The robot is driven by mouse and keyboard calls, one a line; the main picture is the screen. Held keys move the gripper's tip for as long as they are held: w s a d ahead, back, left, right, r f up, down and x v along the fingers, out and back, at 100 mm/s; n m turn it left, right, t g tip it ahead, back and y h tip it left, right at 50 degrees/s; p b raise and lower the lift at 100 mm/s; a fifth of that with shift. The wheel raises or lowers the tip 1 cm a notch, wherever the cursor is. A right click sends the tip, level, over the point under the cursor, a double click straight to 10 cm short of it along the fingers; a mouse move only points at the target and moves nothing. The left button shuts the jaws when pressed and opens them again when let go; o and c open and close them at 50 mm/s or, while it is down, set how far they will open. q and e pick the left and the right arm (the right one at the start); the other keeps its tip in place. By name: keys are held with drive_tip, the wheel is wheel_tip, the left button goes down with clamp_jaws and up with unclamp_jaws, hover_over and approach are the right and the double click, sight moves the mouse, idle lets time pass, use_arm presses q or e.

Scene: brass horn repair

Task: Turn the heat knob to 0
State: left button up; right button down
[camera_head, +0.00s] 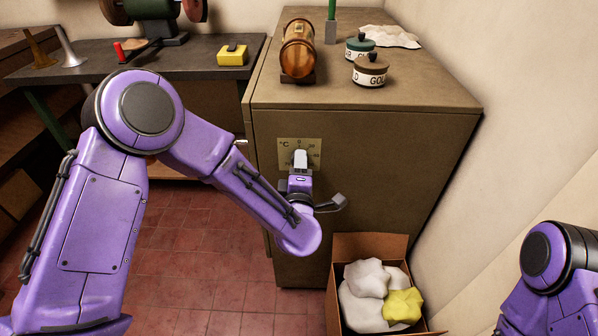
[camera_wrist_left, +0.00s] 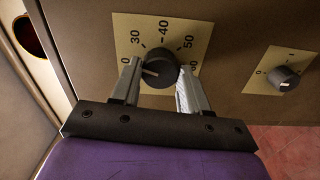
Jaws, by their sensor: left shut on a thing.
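The heat knob (camera_wrist_left: 161,70) is a round dark knob on a cream dial plate (camera_wrist_left: 121,25) marked 30, 40, 50 and more, on the front of a brown cabinet. Its pale pointer line points to the left in the left wrist view, towards the mark that reads 0 there. In the head view the dial plate (camera_head: 284,146), marked °C, is partly covered by my left gripper (camera_head: 300,158), which hides the knob. My left gripper (camera_wrist_left: 158,76) is shut on the knob, one finger on each side. My right gripper is out of view.
A second knob (camera_wrist_left: 286,77) on its own plate sits to the right in the left wrist view. The cabinet top (camera_head: 430,95) holds a copper cylinder (camera_head: 297,50) and two lidded jars. An open cardboard box (camera_head: 371,244) with crumpled white and yellow cloths stands below.

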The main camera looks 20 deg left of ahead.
use_arm(q)
drive_tip(key=shift+f+n+b, duration=0.1)
drive_tip(key=shift+n+b, duration=0.75)
drive_tip(key=shift+n, duration=0.65)
drive_tip(key=o, duration=1)
drive_tip(key=shift+o, duration=0.2)
drive_tip(key=shift+s+d, duration=0.1)
drive_tip(key=shift+s, duration=0.05)
drive_tip(key=b+v, duration=0.1)
drive_tip(key=v, duration=0.9)
drive_tip(key=shift+b, duration=0.35)
drive_tip(key=shift+s, duration=0.15)
